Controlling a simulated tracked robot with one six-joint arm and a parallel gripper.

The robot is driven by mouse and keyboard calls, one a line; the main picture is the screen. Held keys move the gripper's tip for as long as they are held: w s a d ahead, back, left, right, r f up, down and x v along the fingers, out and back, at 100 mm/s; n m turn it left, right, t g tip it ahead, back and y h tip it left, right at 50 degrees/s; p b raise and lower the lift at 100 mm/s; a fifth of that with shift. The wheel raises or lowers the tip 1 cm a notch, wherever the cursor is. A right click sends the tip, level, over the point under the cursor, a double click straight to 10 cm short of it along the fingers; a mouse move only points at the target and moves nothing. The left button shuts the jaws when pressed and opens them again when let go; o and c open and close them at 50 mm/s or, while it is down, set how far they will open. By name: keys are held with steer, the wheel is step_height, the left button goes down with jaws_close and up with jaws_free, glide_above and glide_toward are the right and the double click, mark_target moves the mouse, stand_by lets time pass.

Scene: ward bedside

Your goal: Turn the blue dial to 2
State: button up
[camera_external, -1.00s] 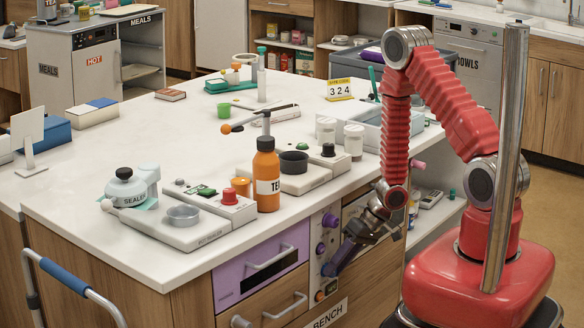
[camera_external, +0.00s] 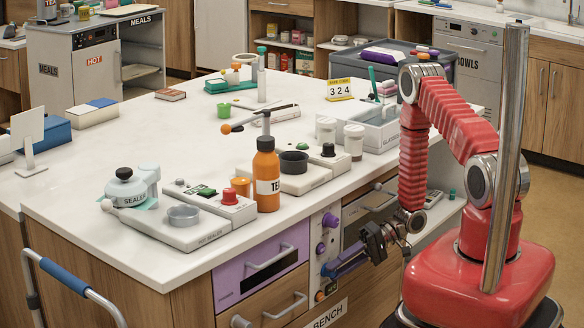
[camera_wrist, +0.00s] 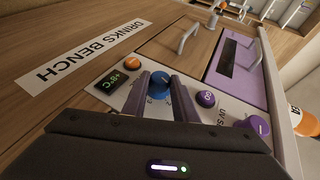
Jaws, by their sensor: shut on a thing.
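The blue dial (camera_wrist: 159,81) sits on the pale control panel on the front of the bench, with small numerals around it. My gripper (camera_wrist: 160,88) is at the panel, its two fingers on either side of the dial and shut on it. A light mark shows on the dial's face, but which numeral it points to is unclear. In the external view my gripper (camera_external: 331,268) reaches the panel from the right, and its fingers largely hide the dial.
Purple knobs (camera_wrist: 206,98) (camera_wrist: 251,126), an orange button (camera_wrist: 132,63) and a small green-lit display (camera_wrist: 120,82) share the panel. A purple drawer (camera_external: 262,268) with a handle is to its left. An orange bottle (camera_external: 267,180) stands on the bench top above.

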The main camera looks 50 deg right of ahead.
steer(key=shift+d+f+m+t+y, duration=0.2)
steer(key=shift+f+m+t+y, duration=0.15)
steer(key=shift+y, duration=0.35)
steer(key=o, duration=1)
steer(key=shift+a+r, duration=0.1)
steer(key=shift+o, duration=0.2)
steer(key=v, duration=1.3)
steer(key=shift+d, duration=0.5)
